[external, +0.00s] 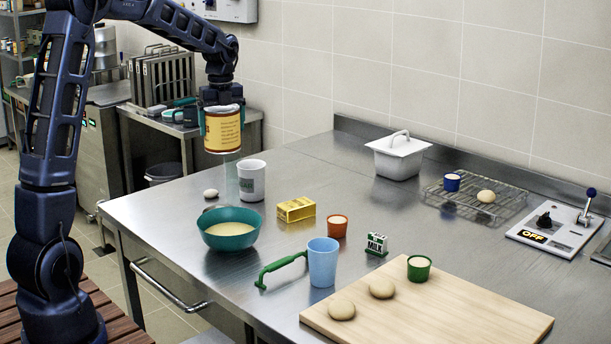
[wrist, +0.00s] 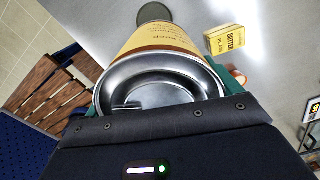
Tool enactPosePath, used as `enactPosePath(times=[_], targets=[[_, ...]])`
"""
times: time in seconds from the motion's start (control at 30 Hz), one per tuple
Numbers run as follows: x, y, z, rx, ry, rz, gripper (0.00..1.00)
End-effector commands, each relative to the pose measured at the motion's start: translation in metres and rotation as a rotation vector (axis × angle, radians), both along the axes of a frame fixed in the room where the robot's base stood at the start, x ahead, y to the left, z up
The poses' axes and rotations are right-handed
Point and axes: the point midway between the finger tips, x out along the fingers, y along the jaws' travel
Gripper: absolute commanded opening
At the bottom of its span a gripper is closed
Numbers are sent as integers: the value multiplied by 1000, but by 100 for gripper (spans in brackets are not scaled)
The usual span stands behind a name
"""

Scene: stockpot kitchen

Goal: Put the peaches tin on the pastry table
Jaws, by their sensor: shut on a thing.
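The tin (external: 223,132), with a yellow label and a dark reddish-brown band, hangs upright in my gripper (external: 222,103). Its wording is too small to read as peaches. In the wrist view the tin (wrist: 160,88) shows its bare metal end, with teal finger parts at both sides. My gripper is shut on it near its upper end. The steel table (external: 300,170) is below, and the tin is held clear above its back left part. The table spot directly under the tin is hard to judge.
A white mug (external: 252,180), a teal bowl (external: 230,230) of pale batter and an egg (external: 210,193) stand near below the tin. A butter box (external: 296,209) lies to the right. A lidded white container (external: 398,156) is farther back. Bare steel lies between container and butter.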

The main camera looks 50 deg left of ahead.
Motion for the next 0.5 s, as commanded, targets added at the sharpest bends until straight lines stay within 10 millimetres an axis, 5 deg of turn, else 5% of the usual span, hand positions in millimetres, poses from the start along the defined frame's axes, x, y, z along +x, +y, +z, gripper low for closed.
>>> enactPosePath(times=[0.5], targets=[[79, -179, 8, 4, 0, -275, 35]])
